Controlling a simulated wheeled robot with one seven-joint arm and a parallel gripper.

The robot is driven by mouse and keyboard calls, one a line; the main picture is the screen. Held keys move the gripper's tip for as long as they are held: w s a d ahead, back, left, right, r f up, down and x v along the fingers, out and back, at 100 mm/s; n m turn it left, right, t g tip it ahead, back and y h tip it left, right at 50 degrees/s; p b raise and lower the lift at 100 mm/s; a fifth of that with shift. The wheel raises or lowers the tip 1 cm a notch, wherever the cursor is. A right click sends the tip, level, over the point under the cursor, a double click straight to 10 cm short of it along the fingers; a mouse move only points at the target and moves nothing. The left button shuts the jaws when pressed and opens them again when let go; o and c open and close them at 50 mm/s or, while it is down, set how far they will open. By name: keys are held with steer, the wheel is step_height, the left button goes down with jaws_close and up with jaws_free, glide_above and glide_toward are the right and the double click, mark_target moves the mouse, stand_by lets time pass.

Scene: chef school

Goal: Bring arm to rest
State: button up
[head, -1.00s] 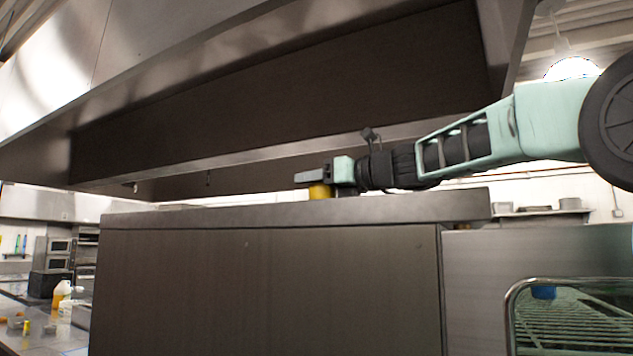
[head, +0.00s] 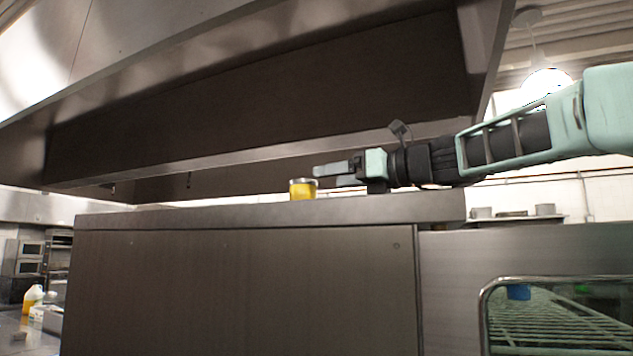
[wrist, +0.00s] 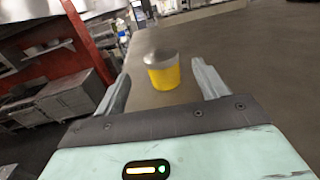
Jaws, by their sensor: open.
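My gripper (head: 335,171) is open and empty, just above the steel top, at the right side of a small yellow jar with a grey lid (head: 303,189). In the wrist view my gripper's two fingers (wrist: 163,92) are spread apart, and the jar (wrist: 162,70) stands upright beyond and between them. A gap shows between the jar and the fingers. My arm reaches in from the right side of the head view.
The jar stands on a steel counter top (head: 200,216). A large hood (head: 260,95) hangs low over the arm. A rack with a glass front (head: 560,315) is at lower right. In the wrist view, a red wall (wrist: 88,45) and ovens are at left.

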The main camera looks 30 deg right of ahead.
steer(key=shift+v, duration=1.05)
steer(key=shift+r, duration=0.1)
